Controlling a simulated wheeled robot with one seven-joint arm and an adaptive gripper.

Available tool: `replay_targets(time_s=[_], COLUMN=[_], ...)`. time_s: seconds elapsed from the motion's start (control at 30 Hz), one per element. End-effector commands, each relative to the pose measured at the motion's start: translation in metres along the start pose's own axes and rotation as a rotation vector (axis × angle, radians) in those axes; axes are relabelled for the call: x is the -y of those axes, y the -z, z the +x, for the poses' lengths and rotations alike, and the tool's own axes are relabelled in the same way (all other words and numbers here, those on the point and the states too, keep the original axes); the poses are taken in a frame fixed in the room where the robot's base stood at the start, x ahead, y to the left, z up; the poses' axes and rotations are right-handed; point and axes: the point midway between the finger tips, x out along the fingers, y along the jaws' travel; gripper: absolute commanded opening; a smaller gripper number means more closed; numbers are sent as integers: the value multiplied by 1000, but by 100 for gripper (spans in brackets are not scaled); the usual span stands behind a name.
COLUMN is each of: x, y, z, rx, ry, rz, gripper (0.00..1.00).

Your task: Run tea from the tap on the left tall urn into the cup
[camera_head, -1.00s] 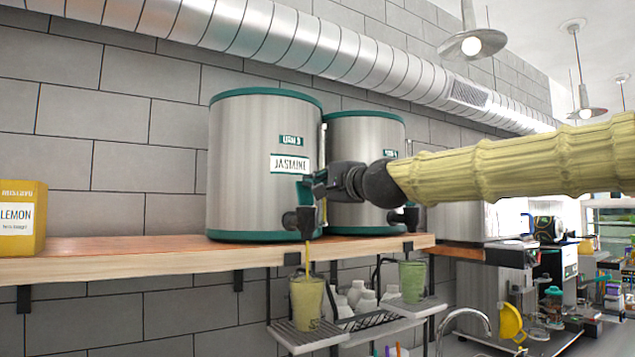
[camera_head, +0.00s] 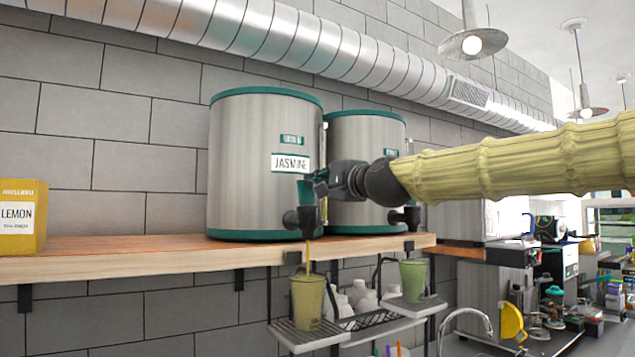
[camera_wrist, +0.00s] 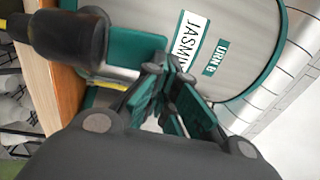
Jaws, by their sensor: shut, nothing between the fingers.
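The left tall urn (camera_head: 250,165), steel with green rims and a JASMINE label, stands on the wooden shelf. Its black tap (camera_head: 303,219) juts out at the front, and the tap also shows in the wrist view (camera_wrist: 70,38). A thin amber stream runs from the tap into the cup (camera_head: 307,300) below, which stands upright on a grey drip tray (camera_head: 285,328). My gripper (camera_head: 308,188) is shut and empty, just above the tap and beside its green lever. In the wrist view its fingertips (camera_wrist: 170,68) are close against the lever; contact is unclear.
A second urn (camera_head: 365,150) with its own tap stands to the right. A green cup (camera_head: 413,280) sits on a tray below it. White bottles stand behind the cups. A yellow LEMON box (camera_head: 22,218) is at the shelf's left end. The shelf between box and urn is clear.

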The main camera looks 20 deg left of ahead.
Motion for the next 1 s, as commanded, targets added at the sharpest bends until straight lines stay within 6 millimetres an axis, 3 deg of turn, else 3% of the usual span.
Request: replay_targets(time_s=[0.3, 0.7, 1.0], x=[12, 32, 39], y=[7, 1, 2], z=[-45, -102, -121], rx=[-2, 7, 6], ry=[4, 3, 1], rz=[-1, 0, 1], gripper=[0, 0, 0])
